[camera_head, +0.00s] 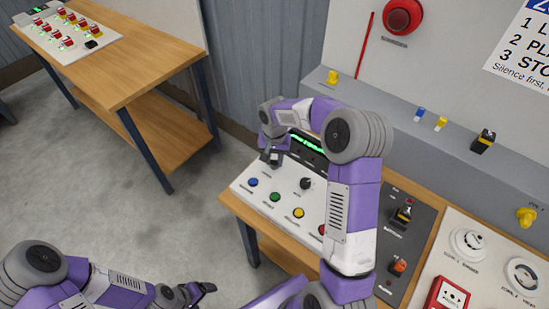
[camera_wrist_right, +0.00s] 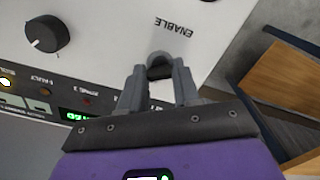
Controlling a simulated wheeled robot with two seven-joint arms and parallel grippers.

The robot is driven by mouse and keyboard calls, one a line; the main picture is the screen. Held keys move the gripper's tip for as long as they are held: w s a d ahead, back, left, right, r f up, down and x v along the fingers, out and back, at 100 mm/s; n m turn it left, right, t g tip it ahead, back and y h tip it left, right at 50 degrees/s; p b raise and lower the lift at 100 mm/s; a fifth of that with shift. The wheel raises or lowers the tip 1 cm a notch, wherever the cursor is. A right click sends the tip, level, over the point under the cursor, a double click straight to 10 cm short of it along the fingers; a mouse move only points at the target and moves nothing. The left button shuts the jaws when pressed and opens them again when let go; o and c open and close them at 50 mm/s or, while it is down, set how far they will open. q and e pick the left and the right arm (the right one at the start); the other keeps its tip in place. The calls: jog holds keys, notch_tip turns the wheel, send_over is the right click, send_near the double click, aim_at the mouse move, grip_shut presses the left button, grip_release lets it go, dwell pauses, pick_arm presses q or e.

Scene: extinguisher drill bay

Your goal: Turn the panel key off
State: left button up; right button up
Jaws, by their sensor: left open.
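The white control panel (camera_head: 262,190) stands on the wooden bench in the head view. My right gripper (camera_head: 271,157) is at its upper left corner and hides the key there. In the right wrist view, the small dark key (camera_wrist_right: 159,66) sits beside the ENABLE label. The two fingertips of my right gripper (camera_wrist_right: 160,76) stand on either side of it, very close; whether they press on it is not clear. The key's exact angle is hard to read. My left gripper (camera_head: 197,291) is open and empty, low over the floor, away from the panel.
A black knob (camera_head: 306,183) and several coloured buttons, such as the green one (camera_head: 275,197), sit near the key. A dark battery panel (camera_head: 402,232) lies to the right. Another bench (camera_head: 130,55) stands at the back left. The grey floor between is clear.

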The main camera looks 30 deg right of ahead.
jog(key=c, duration=0.5)
jog(key=shift+o, duration=0.2)
jog(key=shift+n, duration=0.3)
jog(key=n+p, duration=0.1)
jog(key=n, duration=0.4)
jog(key=shift+r+p, duration=0.1)
jog(key=shift+p, duration=0.2)
jog(key=n+p, duration=0.1)
jog(key=n, duration=0.5)
jog(key=shift+n, duration=0.3)
jog(key=o, duration=1.1)
jog(key=shift+c, duration=0.2)
